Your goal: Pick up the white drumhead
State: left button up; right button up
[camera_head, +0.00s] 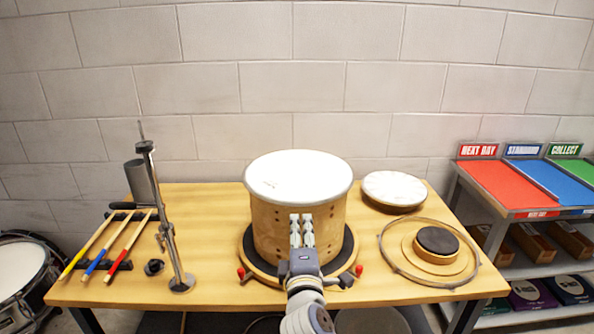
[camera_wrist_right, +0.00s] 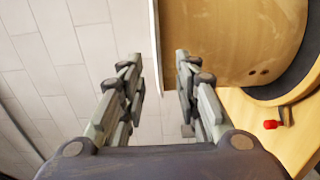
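A large white drumhead (camera_head: 298,174) lies on top of the wooden drum shell (camera_head: 272,226) in the middle of the bench. A smaller white-topped round piece (camera_head: 394,187) lies behind right on the bench. My right gripper (camera_head: 301,216) is in front of the shell, just below the near rim in the head view. Contact cannot be told. My left gripper is out of view.
A metal stand (camera_head: 165,220) and several colored-end sticks (camera_head: 100,246) are on the left of the bench. A thin hoop (camera_head: 385,255) surrounds a dark round pad (camera_head: 438,240) on the right. A shelf with colored trays (camera_head: 500,186) stands farther right.

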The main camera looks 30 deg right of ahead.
aim_at(298, 205)
jog(key=x, duration=0.2)
jog(key=p+x, duration=0.1)
jog(key=x, duration=0.1)
jog(key=p+x, duration=0.1)
jog(key=x, duration=0.2)
jog(key=shift+w+a+r, duration=0.1)
jog(key=shift+r, duration=0.15)
jog(key=shift+w+d+f, duration=0.15)
jog(key=shift+w+d, duration=0.1)
jog(key=shift+w, duration=0.2)
jog(key=shift+s, duration=0.1)
grip_shut()
